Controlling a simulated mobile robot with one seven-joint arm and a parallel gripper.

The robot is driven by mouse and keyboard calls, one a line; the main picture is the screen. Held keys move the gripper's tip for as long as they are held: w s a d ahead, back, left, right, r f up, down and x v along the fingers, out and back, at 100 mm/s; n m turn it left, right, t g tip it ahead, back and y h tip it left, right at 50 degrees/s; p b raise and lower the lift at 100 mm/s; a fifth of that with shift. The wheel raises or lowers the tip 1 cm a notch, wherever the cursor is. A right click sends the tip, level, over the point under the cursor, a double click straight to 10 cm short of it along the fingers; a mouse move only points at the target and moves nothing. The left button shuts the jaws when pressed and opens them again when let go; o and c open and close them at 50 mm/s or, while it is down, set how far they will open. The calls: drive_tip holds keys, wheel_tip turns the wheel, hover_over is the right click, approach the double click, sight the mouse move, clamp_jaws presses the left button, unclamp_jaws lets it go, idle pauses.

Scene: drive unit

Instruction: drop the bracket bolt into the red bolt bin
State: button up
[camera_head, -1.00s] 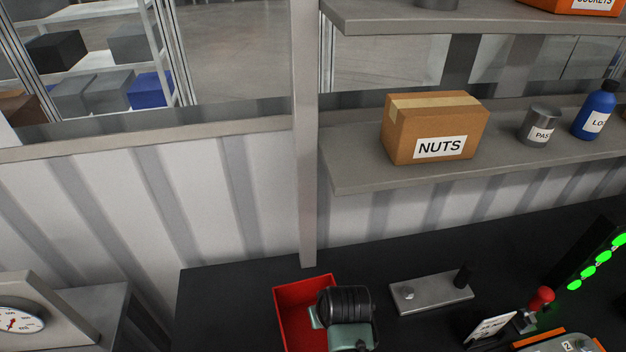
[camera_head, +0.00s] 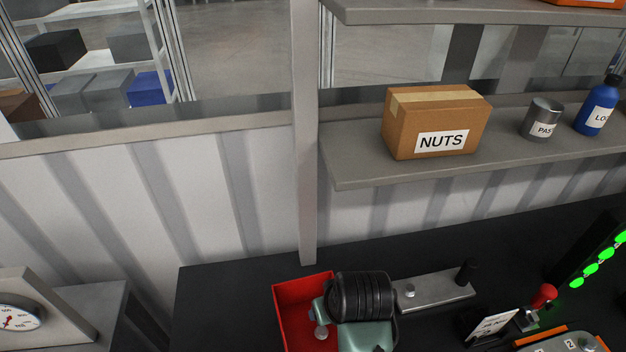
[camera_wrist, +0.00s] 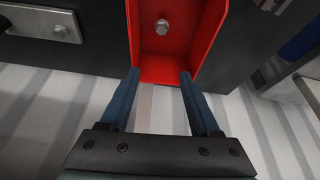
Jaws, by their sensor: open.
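The red bolt bin (camera_head: 292,318) stands on the dark bench at the bottom of the head view; its red walls also show in the wrist view (camera_wrist: 208,42). In the head view my wrist hides the bin's right side.
A metal plate (camera_head: 435,292) with a small bolt (camera_head: 410,290) and a black peg (camera_head: 467,272) lies right of the bin. A red-knobbed lever (camera_head: 543,296) stands further right. A shelf with a NUTS box (camera_head: 436,122) hangs above. The bench behind the bin is clear.

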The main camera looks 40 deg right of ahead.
drive_tip(key=v, duration=0.5)
idle(0.4)
drive_tip(key=w+a+r+n+t+h+b, duration=0.1)
drive_tip(key=w+a+r+t+h+b, duration=0.15)
drive_tip(key=w+r+t, duration=0.65)
drive_tip(key=w+a+r+n+t+b, duration=0.15)
drive_tip(key=w+a+r, duration=0.25)
drive_tip(key=r, duration=0.6)
drive_tip(key=w+a+r+t, duration=0.2)
drive_tip(key=w+a+r, duration=0.15)
drive_tip(key=r, duration=0.55)
drive_tip(key=s+a+r+t+y, duration=0.1)
drive_tip(key=s+a+r+t, duration=0.2)
drive_tip(key=r, duration=0.4)
drive_tip(key=s+a+r+n+t+y+b, duration=0.1)
drive_tip(key=s+a+r+t+y, duration=0.1)
drive_tip(key=s+a+r+t, duration=0.2)
drive_tip(key=s+a+r+n+t+y+b, duration=0.1)
drive_tip(key=s+a+r+t, duration=0.2)
drive_tip(key=a+r, duration=0.4)
wheel_tip(320, 180, up, 3)
drive_tip(key=shift+s+a+r+t, duration=0.2)
drive_tip(key=shift+s+t, duration=0.15)
drive_tip(key=shift+s, duration=0.15)
